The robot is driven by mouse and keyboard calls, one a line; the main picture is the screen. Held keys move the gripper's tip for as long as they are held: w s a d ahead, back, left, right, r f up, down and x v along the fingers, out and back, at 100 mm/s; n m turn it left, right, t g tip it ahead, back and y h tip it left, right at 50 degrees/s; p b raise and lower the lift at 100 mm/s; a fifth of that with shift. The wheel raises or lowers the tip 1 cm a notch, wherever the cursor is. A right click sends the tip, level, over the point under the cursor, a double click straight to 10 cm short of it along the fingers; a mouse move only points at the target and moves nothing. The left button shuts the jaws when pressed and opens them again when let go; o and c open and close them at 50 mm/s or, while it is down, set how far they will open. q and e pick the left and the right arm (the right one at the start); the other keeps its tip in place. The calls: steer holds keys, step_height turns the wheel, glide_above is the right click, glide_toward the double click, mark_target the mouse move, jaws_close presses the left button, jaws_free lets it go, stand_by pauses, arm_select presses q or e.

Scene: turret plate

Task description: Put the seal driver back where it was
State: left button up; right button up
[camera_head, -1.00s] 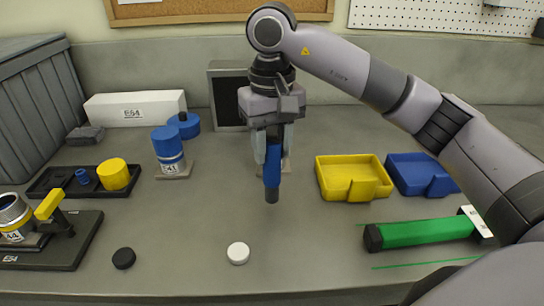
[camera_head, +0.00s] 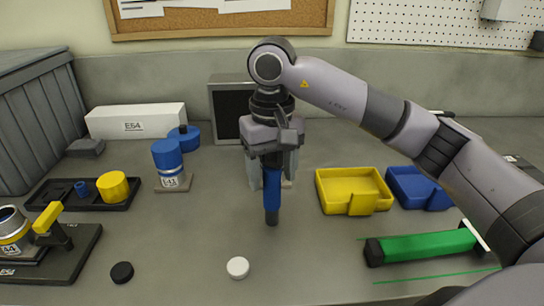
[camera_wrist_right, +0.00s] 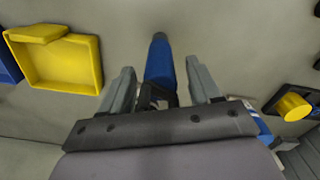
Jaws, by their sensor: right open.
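The seal driver appears to be the blue tool with a dark tip (camera_head: 272,190). It stands upright below my right gripper in the head view, tip down at the grey bench. My right gripper (camera_head: 272,172) is open, with its fingers on either side of the tool's upper part. In the right wrist view the blue tool (camera_wrist_right: 160,65) lies between the spread fingers (camera_wrist_right: 160,88), with a gap on each side. Whether the tip touches the bench is hard to tell. My left gripper is not in view.
A yellow tray (camera_head: 338,201) and a blue tray (camera_head: 405,190) are to the right, with a green block (camera_head: 425,245) in front. A labelled blue cylinder (camera_head: 167,154), black tray (camera_head: 100,206) and clamp fixture (camera_head: 65,262) are left. Black (camera_head: 122,272) and white (camera_head: 237,267) discs lie in front.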

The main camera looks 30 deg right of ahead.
step_height(320, 180, up, 12)
steer(key=shift+r+p, duration=0.1)
steer(key=shift+p, duration=0.8)
